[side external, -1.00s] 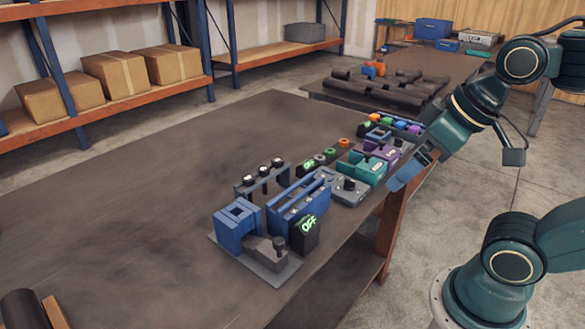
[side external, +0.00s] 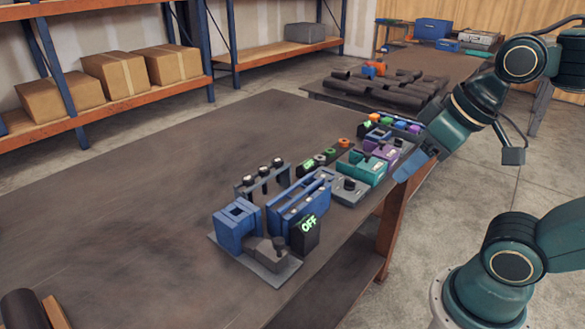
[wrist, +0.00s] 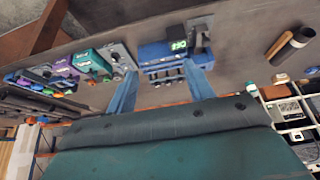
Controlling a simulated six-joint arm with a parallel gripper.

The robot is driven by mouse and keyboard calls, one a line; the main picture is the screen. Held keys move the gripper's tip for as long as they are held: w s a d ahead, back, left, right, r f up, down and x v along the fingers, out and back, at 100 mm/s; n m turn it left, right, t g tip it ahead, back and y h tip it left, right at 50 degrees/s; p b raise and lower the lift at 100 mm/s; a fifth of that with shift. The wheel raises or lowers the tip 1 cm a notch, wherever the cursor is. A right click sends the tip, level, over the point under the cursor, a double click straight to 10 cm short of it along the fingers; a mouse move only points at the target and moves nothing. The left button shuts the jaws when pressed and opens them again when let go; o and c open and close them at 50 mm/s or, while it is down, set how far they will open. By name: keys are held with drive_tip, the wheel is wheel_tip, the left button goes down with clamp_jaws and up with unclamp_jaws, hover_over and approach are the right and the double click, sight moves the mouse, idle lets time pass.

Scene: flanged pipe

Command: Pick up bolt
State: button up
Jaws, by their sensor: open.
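Several dark upright pieces with pale-ringed tops, which look like bolts (side external: 264,170), stand in a grey rack on the workbench in the side view. Small dark upright shapes beside the blue fixture in the wrist view (wrist: 165,73) may be the same pieces, but they are too small to be sure. My gripper (side external: 402,172) is at the bench's right edge in the side view, well apart from the rack. Its two blue fingers are spread and empty in the wrist view (wrist: 160,70), with the blue fixture beyond and between them.
A blue vise (side external: 237,222), a long blue tray (side external: 300,205), a black OFF box (side external: 305,238), a grey block (side external: 349,192) and teal and purple units (side external: 362,168) line the bench's right edge. The bench's left side (side external: 130,190) is mostly clear.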

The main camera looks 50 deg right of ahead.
drive_tip(key=w+d+r+m+g, duration=0.1)
drive_tip(key=w+r+m, duration=0.2)
drive_tip(key=w, duration=0.2)
drive_tip(key=w+r+m+g, duration=0.1)
drive_tip(key=w+r+m, duration=0.15)
drive_tip(key=w, duration=0.25)
drive_tip(key=m+g, duration=0.4)
drive_tip(key=m, duration=0.9)
hover_over(277, 160)
wheel_tip(277, 160, down, 7)
drive_tip(key=shift+n, duration=0.25)
drive_tip(key=shift+f, duration=0.2)
drive_tip(key=shift+f, duration=4.15)
